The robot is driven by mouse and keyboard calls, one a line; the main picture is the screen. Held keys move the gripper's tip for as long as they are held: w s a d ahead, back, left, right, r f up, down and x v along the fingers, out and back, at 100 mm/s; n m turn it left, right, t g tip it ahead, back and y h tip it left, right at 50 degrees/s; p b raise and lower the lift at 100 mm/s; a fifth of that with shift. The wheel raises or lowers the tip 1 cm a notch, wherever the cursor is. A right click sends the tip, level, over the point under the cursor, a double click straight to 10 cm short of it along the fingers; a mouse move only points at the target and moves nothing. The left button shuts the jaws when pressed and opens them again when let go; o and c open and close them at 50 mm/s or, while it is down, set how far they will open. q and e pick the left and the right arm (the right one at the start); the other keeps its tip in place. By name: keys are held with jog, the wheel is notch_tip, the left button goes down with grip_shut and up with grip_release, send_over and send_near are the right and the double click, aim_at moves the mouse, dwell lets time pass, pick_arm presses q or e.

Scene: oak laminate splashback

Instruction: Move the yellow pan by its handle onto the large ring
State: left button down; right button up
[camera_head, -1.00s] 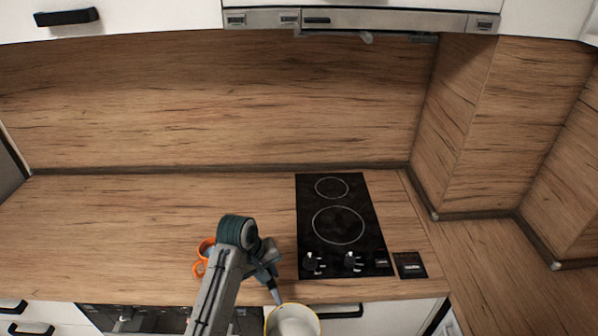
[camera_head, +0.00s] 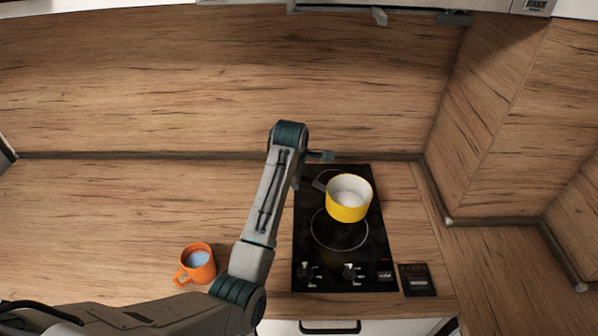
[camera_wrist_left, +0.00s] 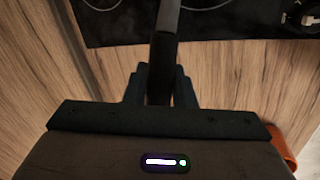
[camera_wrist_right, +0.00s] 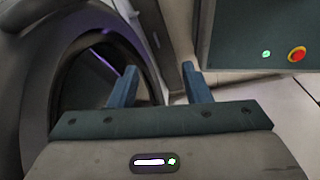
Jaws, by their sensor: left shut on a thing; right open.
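The yellow pan (camera_head: 348,208), white inside, appears upright over the black hob, covering the far part of the large ring (camera_head: 340,250). The ring's near arc shows in front of the pan. I cannot tell how high the pan is above the glass. Its dark handle (camera_head: 314,184) points left to my left gripper (camera_head: 306,179), which is shut on it. In the left wrist view the handle (camera_wrist_left: 165,45) runs between the fingers (camera_wrist_left: 160,85). The pan body is outside that view. My right gripper (camera_wrist_right: 160,78) is open and empty, away from the counter.
The black hob (camera_head: 375,250) has knobs (camera_head: 349,272) along its front. The small ring is partly hidden behind my arm and the pan. An orange mug (camera_head: 197,263) stands on the counter left of my left forearm. The counter's far left is clear.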

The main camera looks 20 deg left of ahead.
pick_arm(q)
jog(key=shift+s+f, duration=0.15)
jog(key=shift+f, duration=0.4)
notch_tip(320, 180, down, 6)
jog(key=b, duration=0.2)
jog(key=shift+f, duration=0.15)
pick_arm(e)
jog(key=shift+s+f, duration=0.1)
jog(key=shift+f, duration=0.85)
pick_arm(q)
jog(key=shift+s, duration=0.15)
pick_arm(e)
jog(key=shift+s+r, duration=0.1)
jog(key=shift+r, duration=0.05)
pick_arm(q)
jog(key=shift+p, duration=0.65)
pick_arm(e)
jog(key=shift+r, duration=0.4)
